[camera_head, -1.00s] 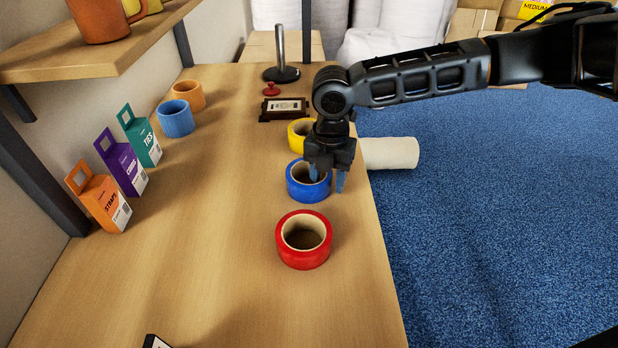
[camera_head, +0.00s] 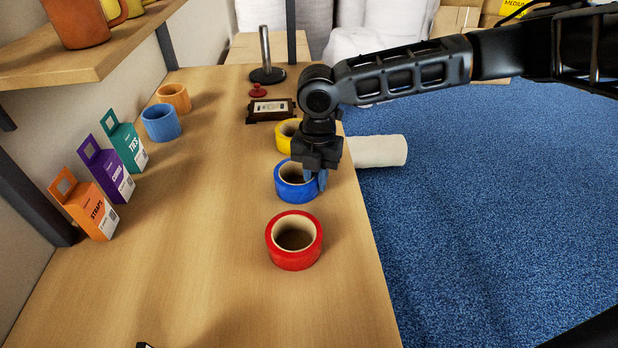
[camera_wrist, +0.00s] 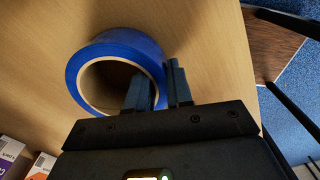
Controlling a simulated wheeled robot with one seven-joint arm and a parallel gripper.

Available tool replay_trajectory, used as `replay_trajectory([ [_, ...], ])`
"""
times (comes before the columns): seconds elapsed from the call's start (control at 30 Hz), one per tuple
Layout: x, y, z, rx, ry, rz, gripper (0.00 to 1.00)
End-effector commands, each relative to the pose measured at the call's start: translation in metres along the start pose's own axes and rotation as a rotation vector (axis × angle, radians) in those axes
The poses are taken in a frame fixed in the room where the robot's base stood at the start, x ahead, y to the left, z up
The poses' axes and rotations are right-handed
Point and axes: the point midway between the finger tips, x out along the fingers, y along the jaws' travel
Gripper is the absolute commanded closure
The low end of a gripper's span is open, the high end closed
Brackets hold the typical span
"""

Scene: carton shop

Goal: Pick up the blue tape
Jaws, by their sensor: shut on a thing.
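The blue tape (camera_head: 290,187) is a roll lying flat on the wooden table, between the yellow tape and the red tape. My gripper (camera_head: 317,180) points down at the right side of the roll and is shut on its wall. In the wrist view the blue tape (camera_wrist: 92,62) shows its open ring. There my gripper (camera_wrist: 160,88) has one finger inside the ring and one outside, with the wall between them. The roll still appears to rest on the table.
The red tape (camera_head: 294,241) lies nearer, and the yellow tape (camera_head: 284,137) lies behind, partly hidden by my gripper. Boxes, including an orange one (camera_head: 86,205), and a blue cup-like ring (camera_head: 161,123) stand at the left. A white roll (camera_head: 380,151) is beyond the table's right edge.

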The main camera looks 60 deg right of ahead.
Motion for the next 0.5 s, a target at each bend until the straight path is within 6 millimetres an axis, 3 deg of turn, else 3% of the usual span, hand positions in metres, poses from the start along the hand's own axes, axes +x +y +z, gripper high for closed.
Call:
replay_trajectory([
  [0.17, -0.013, 0.0, 0.0, 0.0, 0.0, 0.001, 1.0],
  [0.3, -0.036, 0.001, 0.0, -0.001, -0.002, 0.003, 1.0],
  [0.5, -0.063, -0.033, 0.03, 0.007, -0.003, 0.001, 1.0],
])
